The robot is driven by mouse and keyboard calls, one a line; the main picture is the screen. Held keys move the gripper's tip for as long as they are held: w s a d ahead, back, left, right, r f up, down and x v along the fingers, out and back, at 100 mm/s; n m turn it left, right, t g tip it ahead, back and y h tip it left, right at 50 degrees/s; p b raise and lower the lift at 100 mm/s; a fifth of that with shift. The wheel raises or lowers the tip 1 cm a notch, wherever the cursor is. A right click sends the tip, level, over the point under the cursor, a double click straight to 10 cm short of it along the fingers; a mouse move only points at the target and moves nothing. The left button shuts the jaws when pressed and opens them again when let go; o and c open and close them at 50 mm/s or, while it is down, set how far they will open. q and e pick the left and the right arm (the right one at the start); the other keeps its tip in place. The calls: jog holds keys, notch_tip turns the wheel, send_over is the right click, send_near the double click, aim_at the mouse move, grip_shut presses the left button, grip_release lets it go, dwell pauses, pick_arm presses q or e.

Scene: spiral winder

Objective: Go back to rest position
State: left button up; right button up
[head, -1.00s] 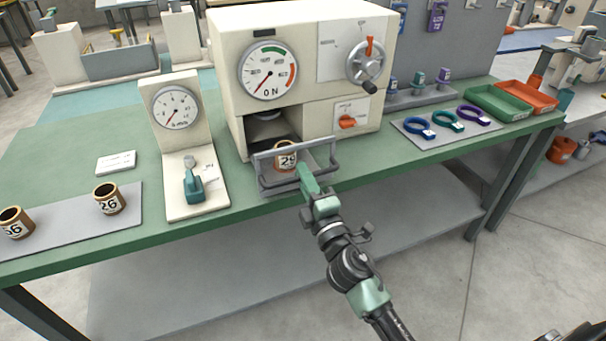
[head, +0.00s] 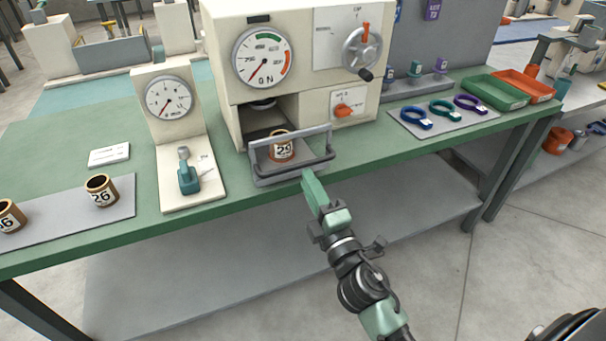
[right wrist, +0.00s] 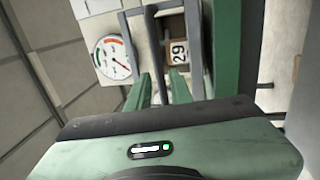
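My right gripper (head: 308,176) is just in front of the grey drawer (head: 291,177) of the cream machine (head: 223,60), below its handle bar. The drawer is pulled out and holds a brown-rimmed cup marked 29 (head: 281,147). The cup also shows in the right wrist view (right wrist: 178,50), behind the bar. My left gripper is not in view.
Two cups marked 26 (head: 101,191) and (head: 10,216) stand on a grey mat at the left of the green bench (head: 60,143). A small gauge stand (head: 176,140) is beside the machine. Coloured rings and trays (head: 495,92) lie at the right. The floor before the bench is clear.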

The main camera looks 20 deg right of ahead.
jog(key=shift+s+f, duration=0.2)
jog(key=shift+s, duration=0.75)
notch_tip(320, 180, down, 21)
jog(key=m+g+p, duration=0.1)
jog(key=m+g, duration=0.3)
jog(key=g, duration=0.1)
jog(key=s+f+m+g, duration=0.2)
jog(key=s+f, duration=0.2)
jog(key=f, duration=0.5)
jog(key=s+f+m+g, duration=0.25)
jog(key=s+f, duration=0.25)
jog(key=f, duration=0.3)
jog(key=s+d+f+m+g+p, duration=0.25)
jog(key=s+f+g, duration=0.25)
jog(key=s+f, duration=0.85)
jog(key=s+f+m+g, duration=0.2)
jog(key=s+f, duration=0.1)
jog(key=s, duration=0.7)
jog(key=s+f+m+g, duration=0.2)
jog(key=s+f+m, duration=0.1)
jog(key=s, duration=0.8)
jog(key=shift+d+f+g+h, duration=0.25)
jog(key=shift+f+g+h, duration=0.15)
jog(key=shift+f, duration=0.25)
